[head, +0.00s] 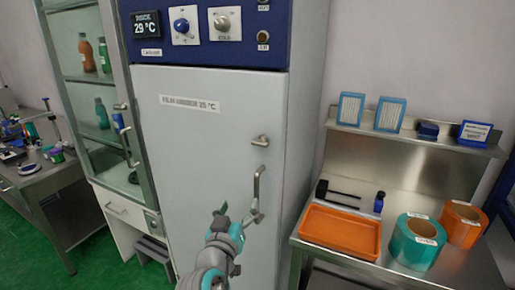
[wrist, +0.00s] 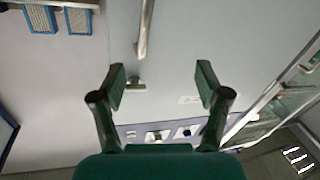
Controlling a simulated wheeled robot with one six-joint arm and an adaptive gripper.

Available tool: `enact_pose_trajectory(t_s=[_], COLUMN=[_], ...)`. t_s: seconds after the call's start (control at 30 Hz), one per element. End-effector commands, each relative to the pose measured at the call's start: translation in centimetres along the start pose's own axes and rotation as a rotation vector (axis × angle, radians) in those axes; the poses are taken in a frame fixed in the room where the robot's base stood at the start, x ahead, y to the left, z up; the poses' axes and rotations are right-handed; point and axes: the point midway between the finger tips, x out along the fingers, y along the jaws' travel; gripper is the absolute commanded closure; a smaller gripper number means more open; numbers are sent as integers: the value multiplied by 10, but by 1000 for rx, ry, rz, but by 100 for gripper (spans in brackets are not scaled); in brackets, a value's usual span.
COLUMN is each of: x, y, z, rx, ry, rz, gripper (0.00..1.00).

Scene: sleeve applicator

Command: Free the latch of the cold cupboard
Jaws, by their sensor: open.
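The cold cupboard (head: 195,150) has a tall grey door, with a blue control panel above it reading 29 °C. The small metal latch (head: 260,140) sits near the door's right edge, above the vertical bar handle (head: 257,187). My gripper (head: 238,214) is open and empty, in front of the door near the lower end of the handle and below the latch. In the wrist view, which looks upside down, the latch (wrist: 137,85) appears between the open fingers of my gripper (wrist: 161,76), close to the left one. Contact cannot be told.
A steel bench on the right holds an orange tray (head: 341,231), a teal roll (head: 416,243) and an orange roll (head: 462,224). A shelf above carries boxes (head: 390,114). A glass-fronted cabinet (head: 93,80) stands on the left, with a grey step stool (head: 154,248) below.

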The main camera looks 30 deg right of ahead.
Motion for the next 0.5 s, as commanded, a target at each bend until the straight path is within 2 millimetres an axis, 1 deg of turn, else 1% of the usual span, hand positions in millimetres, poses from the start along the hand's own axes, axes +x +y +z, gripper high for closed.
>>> enact_pose_trajectory(t_s=[0.03,0.1,0.2,0.33,0.4,0.5], x=[3,5,6,4,3,3], y=[2,6,14,22,25,28], z=[-23,-48,-78,-106,-115,-122], rx=[33,76,134,193,214,232], ry=[3,-1,-9,-21,-26,-30], rz=[35,84,148,209,230,247], gripper=[25,25,25,25,25,25])
